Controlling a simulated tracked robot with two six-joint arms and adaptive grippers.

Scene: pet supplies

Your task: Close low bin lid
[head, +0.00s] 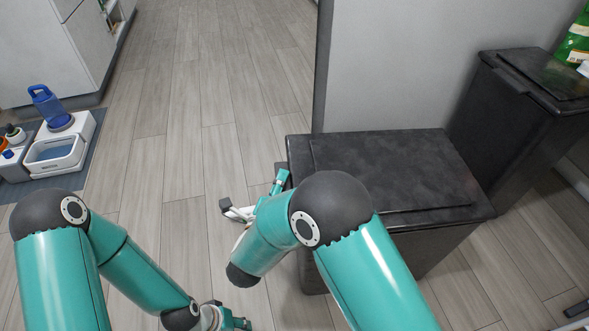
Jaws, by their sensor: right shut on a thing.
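The low bin (312,272) is a black box standing against the grey cabinet side, right of the middle of the head view. Its dark lid (400,165) lies flat across the top, with no gap that I can make out. My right gripper (255,202) is at the left side of the bin, by the lid's left edge, and is shut on the lid there. My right forearm hides part of the bin's front and much of the grip. My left gripper (228,318) is low at the bottom edge, partly cut off, away from the bin; its fingers are unclear.
A taller black bin (515,125) stands at the right with a green bag (575,40) on it. A mat (80,165) at the left holds a pet feeder with a blue bottle (48,108). The wooden floor between is clear.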

